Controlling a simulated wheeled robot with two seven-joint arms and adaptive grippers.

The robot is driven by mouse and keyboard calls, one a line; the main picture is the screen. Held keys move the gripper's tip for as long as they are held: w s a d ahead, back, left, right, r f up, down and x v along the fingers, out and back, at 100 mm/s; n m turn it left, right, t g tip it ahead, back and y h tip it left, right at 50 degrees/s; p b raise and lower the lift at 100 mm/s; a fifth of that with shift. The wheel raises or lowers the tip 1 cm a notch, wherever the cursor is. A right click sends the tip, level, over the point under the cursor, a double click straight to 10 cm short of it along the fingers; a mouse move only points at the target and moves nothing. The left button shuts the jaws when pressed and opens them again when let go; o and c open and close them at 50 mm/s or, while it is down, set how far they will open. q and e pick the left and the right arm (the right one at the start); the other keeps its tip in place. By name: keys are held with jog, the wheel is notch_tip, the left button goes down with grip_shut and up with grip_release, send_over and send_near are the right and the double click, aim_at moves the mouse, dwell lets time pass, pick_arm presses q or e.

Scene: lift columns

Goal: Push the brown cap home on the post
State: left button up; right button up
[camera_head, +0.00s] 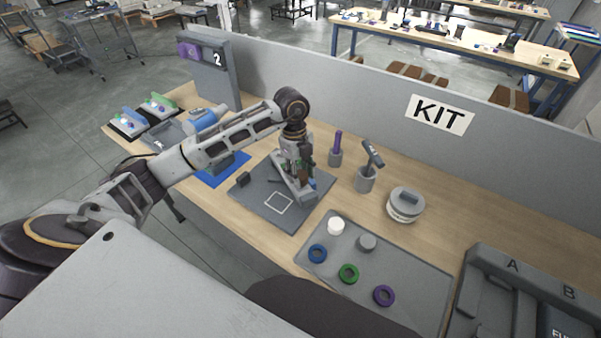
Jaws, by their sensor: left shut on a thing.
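My left gripper (304,180) reaches down from my left arm over the grey fixture plate (259,207) on the bench. It is shut on a small brown piece, the brown cap (302,181), which shows only partly between the fingers. Bits of green and blue show close beside the fingertips. The post under the cap is hidden by the gripper and the grey fixture block, so I cannot tell how the cap sits on it. My right gripper is not in view.
A grey tray (413,279) holds blue (317,253), green (349,273) and purple (384,295) rings, a white piece (336,226) and a grey piece (366,242). Behind stand a purple-handled tool (337,146), a mallet (372,154) in a holder and a round lidded container (405,204).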

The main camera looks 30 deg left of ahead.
pick_arm(q)
jog(key=shift+s+f, duration=0.1)
jog(key=shift+f, duration=0.1)
jog(key=o, duration=1.1)
jog(key=shift+c, duration=0.2)
jog(key=shift+o, duration=0.3)
jog(key=shift+r, duration=0.1)
jog(key=o, duration=0.4)
jog(key=shift+r, duration=0.1)
jog(key=shift+r+p, duration=0.6)
jog(key=shift+r, duration=0.1)
jog(key=shift+r, duration=0.2)
jog(key=shift+r, duration=0.1)
